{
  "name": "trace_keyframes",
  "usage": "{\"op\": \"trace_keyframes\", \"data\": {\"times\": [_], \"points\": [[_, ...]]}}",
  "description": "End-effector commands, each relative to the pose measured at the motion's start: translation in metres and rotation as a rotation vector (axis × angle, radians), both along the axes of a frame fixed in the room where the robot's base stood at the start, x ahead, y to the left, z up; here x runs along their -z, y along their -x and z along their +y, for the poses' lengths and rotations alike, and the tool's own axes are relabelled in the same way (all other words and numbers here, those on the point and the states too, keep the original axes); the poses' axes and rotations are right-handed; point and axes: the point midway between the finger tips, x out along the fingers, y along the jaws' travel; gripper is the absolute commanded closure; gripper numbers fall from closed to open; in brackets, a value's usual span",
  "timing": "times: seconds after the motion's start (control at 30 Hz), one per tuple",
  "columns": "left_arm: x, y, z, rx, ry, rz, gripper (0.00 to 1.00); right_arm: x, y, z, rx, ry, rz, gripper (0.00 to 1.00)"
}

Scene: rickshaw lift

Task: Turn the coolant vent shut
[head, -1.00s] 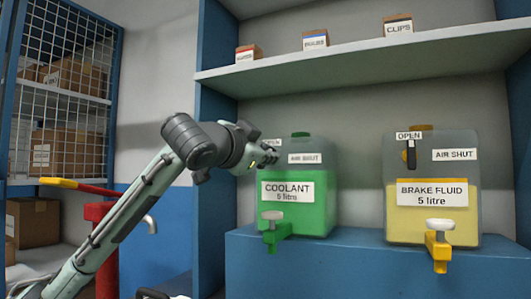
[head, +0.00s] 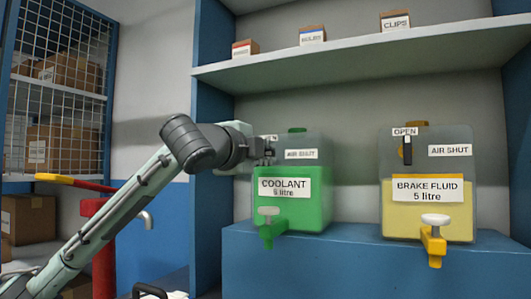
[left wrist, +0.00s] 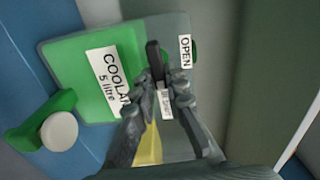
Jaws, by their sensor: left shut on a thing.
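The green coolant tank (head: 310,215) stands on a blue ledge, with a COOLANT label and a tap (head: 268,228) low on its front. My left gripper (head: 268,150) is at the tank's upper left front, partly covering the OPEN label. In the left wrist view, my left gripper (left wrist: 165,92) has its fingers around the dark vent lever (left wrist: 153,55), shut on it. The OPEN label (left wrist: 185,51) is to the right of the lever there, and the AIR SHUT label (left wrist: 165,104) shows between the fingers. The fingers hide part of the lever. My right gripper is out of view.
A brake fluid tank (head: 430,205) with its own dark vent lever (head: 407,152) stands to the right, with a gap between the tanks. A shelf (head: 360,58) with small boxes runs above. A blue upright (head: 208,130) stands close to the left arm.

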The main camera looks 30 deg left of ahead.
Motion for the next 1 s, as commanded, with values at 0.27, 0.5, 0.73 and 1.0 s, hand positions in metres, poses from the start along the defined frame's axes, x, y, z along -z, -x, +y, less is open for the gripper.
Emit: {"op": "trace_keyframes", "data": {"times": [0.27,0.5,0.73,1.0], "points": [[0.0023,-0.0003,0.0003,-0.001,-0.061,0.007,1.00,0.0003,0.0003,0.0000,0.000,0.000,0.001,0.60],[0.0024,-0.0003,0.0005,-0.002,-0.068,0.008,1.00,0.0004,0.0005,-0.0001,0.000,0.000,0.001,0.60],[0.0023,-0.0003,0.0007,-0.003,-0.067,0.008,0.83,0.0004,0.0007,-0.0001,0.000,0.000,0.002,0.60],[0.0014,-0.0002,0.0004,-0.001,-0.066,0.006,0.67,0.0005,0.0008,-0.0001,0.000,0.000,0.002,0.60]]}}
